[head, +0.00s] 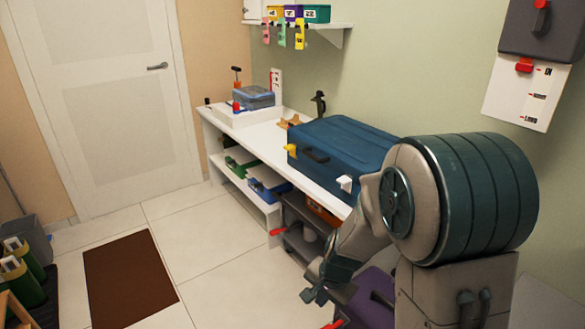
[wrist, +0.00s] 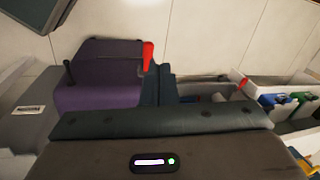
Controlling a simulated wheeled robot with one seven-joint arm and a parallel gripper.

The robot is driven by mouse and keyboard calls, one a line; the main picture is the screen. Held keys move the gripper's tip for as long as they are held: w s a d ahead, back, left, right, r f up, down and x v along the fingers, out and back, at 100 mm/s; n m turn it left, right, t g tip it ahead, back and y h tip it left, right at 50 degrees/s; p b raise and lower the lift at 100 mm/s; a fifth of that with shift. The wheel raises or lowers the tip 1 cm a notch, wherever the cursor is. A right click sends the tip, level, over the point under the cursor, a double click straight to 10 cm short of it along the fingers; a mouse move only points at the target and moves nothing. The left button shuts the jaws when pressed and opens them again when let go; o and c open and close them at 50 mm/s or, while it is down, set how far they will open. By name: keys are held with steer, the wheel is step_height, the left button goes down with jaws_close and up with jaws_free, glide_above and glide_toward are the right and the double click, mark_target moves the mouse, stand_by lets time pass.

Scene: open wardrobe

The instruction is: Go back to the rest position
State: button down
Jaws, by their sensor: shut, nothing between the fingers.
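My gripper (head: 314,288) hangs low at the end of my bent arm, in front of the workbench in the head view. Its dark fingers (wrist: 158,84) also show in the wrist view, close together with nothing between them. In the head view it is above the floor, close to a purple box (head: 372,300) that my arm partly hides. In the wrist view the purple box (wrist: 98,85) lies beyond and left of the fingers. I cannot tell whether they touch it.
A white bench (head: 285,152) along the wall carries a blue case (head: 340,150) and a clear blue-lidded box (head: 254,97). Bins (head: 268,184) stand on its lower shelf. A brown mat (head: 130,280) lies on the open tiled floor. A door (head: 105,90) is at the back left.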

steer(key=s+d+r+n+p, duration=0.2)
steer(key=s+r, duration=0.3)
steer(key=r, duration=0.3)
steer(key=s+d+r+n+h+p, duration=0.1)
steer(key=s+d+r+n+p, duration=0.2)
steer(key=r, duration=0.6)
steer(key=s+d+r+n+p, duration=0.2)
steer(key=s+r+n+p, duration=0.1)
steer(key=s+r, duration=0.4)
steer(key=shift+d+r+t+h+p, duration=0.3)
steer(key=shift+d+r+t+h, duration=0.1)
steer(key=shift+r, duration=0.5)
steer(key=shift+w, duration=0.1)
